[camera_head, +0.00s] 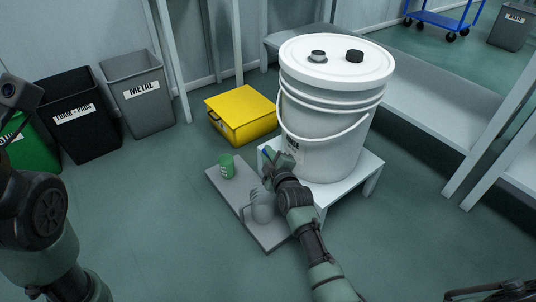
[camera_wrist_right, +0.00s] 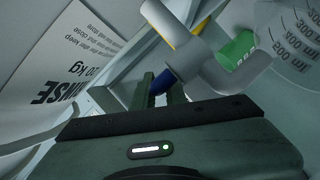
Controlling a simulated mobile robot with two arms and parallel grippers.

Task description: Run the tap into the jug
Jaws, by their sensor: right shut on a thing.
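The white bucket (camera_head: 325,110) with a lid and wire handle stands on a low white stand (camera_head: 368,172). Its tap (camera_wrist_right: 195,52) is a pale grey body with a yellow ring and a blue lever (camera_wrist_right: 163,82). My right gripper (camera_head: 271,157) is at the front of the bucket, and in the right wrist view (camera_wrist_right: 160,92) its fingers are shut on the blue lever. The grey jug (camera_head: 262,207) stands upright on a grey board (camera_head: 222,187) below; its ml marks show in the wrist view (camera_wrist_right: 292,42). I cannot tell any water flow.
A green cup (camera_head: 226,166) stands on the board, left of the jug. A yellow box (camera_head: 240,118) lies on the floor behind. Grey (camera_head: 140,95), black (camera_head: 80,120) and green (camera_head: 35,140) bins stand at left. A bench (camera_head: 430,105) is at right.

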